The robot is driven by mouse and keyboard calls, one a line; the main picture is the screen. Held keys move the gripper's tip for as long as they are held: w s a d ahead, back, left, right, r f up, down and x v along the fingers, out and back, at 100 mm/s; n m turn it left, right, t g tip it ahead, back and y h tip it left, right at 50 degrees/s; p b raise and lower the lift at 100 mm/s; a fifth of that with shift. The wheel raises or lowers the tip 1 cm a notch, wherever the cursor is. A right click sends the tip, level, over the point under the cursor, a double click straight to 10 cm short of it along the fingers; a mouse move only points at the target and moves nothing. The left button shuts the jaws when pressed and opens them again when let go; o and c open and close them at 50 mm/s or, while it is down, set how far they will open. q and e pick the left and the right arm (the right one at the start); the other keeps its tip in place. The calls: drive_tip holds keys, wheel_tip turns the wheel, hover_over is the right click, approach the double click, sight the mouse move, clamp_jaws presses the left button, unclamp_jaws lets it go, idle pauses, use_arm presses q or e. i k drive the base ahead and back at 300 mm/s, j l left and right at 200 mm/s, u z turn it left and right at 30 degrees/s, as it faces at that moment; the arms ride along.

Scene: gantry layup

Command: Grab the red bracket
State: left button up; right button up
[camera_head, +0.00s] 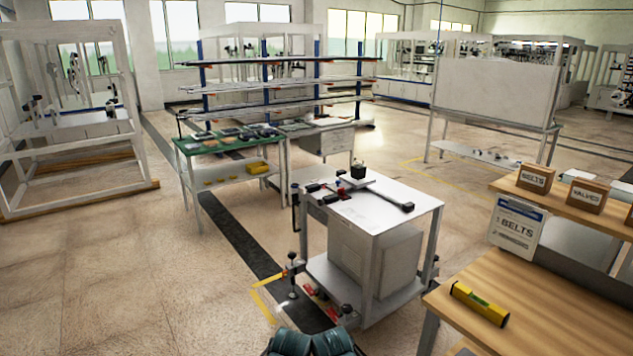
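A small red part (340,190), which may be the red bracket, lies on top of the white cart (400,200) among black parts. It is too small to make out its shape. Other red pieces (318,303) show low at the cart's front left, by its bottom shelf, and I cannot tell what they are. Two dark teal parts of my own body show at the bottom edge. No fingertips of either gripper are in view, and nothing is seen touching the red part.
A wooden workbench (550,270) with a yellow level (480,304) and labelled boxes (536,178) stands at the right. A green-topped table (215,147) with parts is beyond the cart to the left. A white frame (130,110) stands far left.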

sight(342, 191)
drive_tip(key=i+l+u, duration=0.1)
drive_tip(key=i+l, duration=1.05)
drive_tip(key=l, duration=0.25)
drive_tip(key=z, duration=0.3)
drive_tip(key=i+j+z, duration=0.15)
drive_tip(key=z, duration=0.25)
drive_tip(key=j+z, duration=0.35)
drive_tip(key=i+j+z, duration=0.15)
drive_tip(key=z, duration=0.25)
drive_tip(key=j+z, duration=0.4)
drive_tip(key=j, duration=2.05)
